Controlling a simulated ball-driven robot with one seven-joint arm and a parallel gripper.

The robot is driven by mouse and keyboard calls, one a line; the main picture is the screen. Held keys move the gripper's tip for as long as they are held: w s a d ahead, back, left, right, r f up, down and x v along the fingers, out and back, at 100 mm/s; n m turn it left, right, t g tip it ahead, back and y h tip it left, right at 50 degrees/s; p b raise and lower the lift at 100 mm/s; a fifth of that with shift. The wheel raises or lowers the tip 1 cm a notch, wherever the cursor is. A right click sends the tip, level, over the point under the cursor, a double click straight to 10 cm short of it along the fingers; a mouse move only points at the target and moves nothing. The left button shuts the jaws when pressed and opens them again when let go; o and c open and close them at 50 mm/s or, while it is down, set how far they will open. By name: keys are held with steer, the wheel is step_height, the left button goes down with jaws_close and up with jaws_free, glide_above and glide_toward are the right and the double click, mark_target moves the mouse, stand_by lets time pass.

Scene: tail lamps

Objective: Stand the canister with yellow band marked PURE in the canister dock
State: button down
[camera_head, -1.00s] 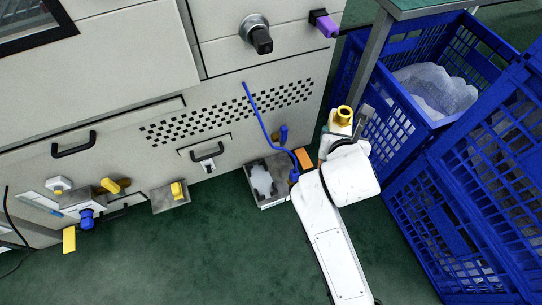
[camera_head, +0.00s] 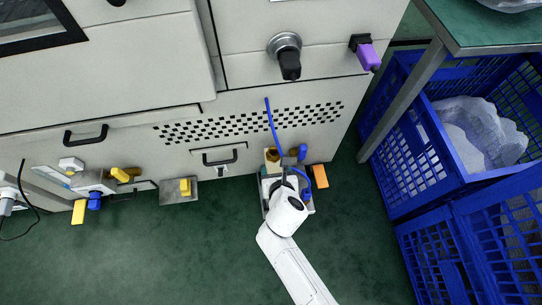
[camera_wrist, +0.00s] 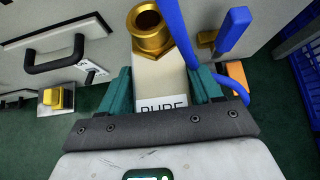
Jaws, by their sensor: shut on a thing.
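The canister (camera_wrist: 160,75) is pale with a brass-yellow neck; PURE shows on its side in the wrist view. My gripper (camera_wrist: 162,88) is shut on it, a green finger on each side. In the head view, the canister's yellow top (camera_head: 271,154) shows just beyond my gripper (camera_head: 280,172), close to the machine's lower front. A grey open box (camera_head: 264,188) on the floor, perhaps the dock, is largely hidden under my arm. The canister's base is hidden, so I cannot tell whether it touches the box.
A blue hose (camera_wrist: 178,35) and blue lever (camera_wrist: 234,28) are close to the canister and right finger. An orange block (camera_head: 319,177) lies to the right. Drawer handles (camera_head: 219,156) and a yellow knob (camera_head: 185,187) are leftward. Blue crates (camera_head: 400,170) stand right; green floor is open in front.

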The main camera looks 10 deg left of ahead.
steer(key=shift+w+a+f, duration=0.1)
steer(key=shift+a+f, duration=0.05)
steer(key=shift+a, duration=0.3)
steer(key=shift+f, duration=0.1)
step_height(320, 180, down, 6)
steer(key=b, duration=0.4)
steer(key=shift+r, duration=0.25)
steer(key=shift+f, duration=0.15)
stand_by(1.1)
steer(key=shift+f+b, duration=1.15)
steer(key=shift+f, duration=0.4)
stand_by(0.7)
